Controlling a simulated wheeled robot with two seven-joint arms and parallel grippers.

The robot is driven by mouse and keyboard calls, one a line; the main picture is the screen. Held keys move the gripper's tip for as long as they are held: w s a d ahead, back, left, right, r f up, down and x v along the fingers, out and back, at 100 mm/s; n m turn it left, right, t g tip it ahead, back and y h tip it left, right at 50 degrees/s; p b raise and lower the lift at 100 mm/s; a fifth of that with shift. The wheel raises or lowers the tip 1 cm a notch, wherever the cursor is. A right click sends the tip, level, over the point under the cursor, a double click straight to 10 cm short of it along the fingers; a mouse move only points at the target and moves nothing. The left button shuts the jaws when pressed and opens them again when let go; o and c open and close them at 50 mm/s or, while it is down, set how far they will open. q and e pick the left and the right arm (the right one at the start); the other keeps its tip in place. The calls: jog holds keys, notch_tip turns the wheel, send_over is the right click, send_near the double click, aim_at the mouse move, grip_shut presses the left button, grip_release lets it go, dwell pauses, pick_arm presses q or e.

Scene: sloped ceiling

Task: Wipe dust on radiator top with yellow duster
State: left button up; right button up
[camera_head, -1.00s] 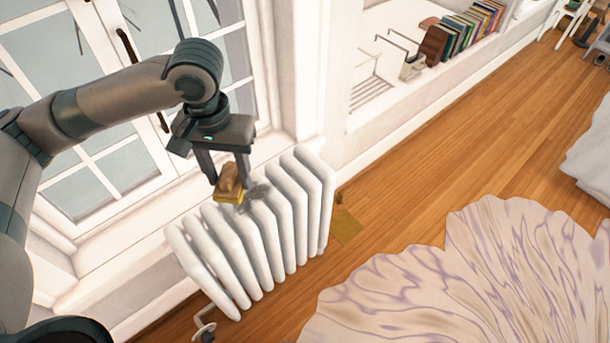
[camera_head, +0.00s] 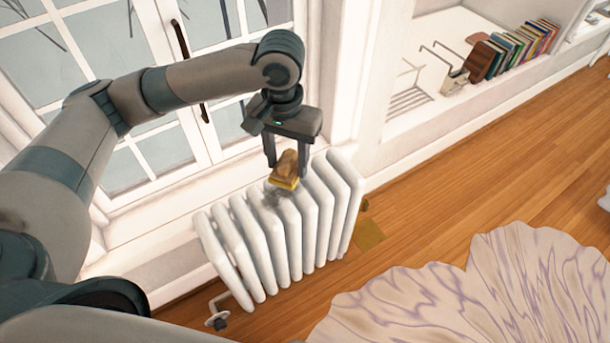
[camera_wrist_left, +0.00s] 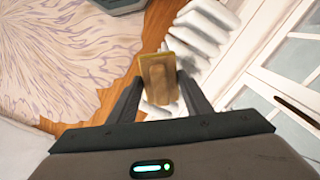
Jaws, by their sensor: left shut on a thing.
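The white ribbed radiator (camera_head: 240,245) stands below the window in the head view; its ribs also show in the left wrist view (camera_wrist_left: 205,25). A grey dust patch (camera_head: 270,197) lies on the middle of its top. My left gripper (camera_head: 288,162) is shut on the yellow duster (camera_head: 285,183), which has a brown handle on top. The duster is at the radiator top, beside the dust patch; I cannot tell whether it touches. It also shows between the fingers in the left wrist view (camera_wrist_left: 158,78). My right gripper is not in view.
The window (camera_head: 150,150) is close behind the radiator. A valve (camera_head: 216,312) sticks out at its lower left. A pale wavy rug (camera_head: 470,300) lies at the lower right. Books (camera_head: 510,50) stand on a ledge at upper right.

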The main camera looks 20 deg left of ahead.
pick_arm(q)
jog(key=w+d+f+m+p, duration=0.1)
jog(key=w+d+f+p, duration=0.2)
jog(key=w, duration=0.4)
jog(key=w+f+m+p, duration=0.2)
jog(key=w+f+p, duration=0.1)
jog(key=w+p, duration=0.25)
notch_tip(320, 180, down, 16)
jog(key=a+m+p, duration=0.3)
jog(key=m+p, duration=0.1)
jog(key=p, duration=0.1)
jog(key=shift+s+r, duration=0.25)
jog(key=shift+s, duration=0.2)
jog(key=shift+s+f, duration=0.1)
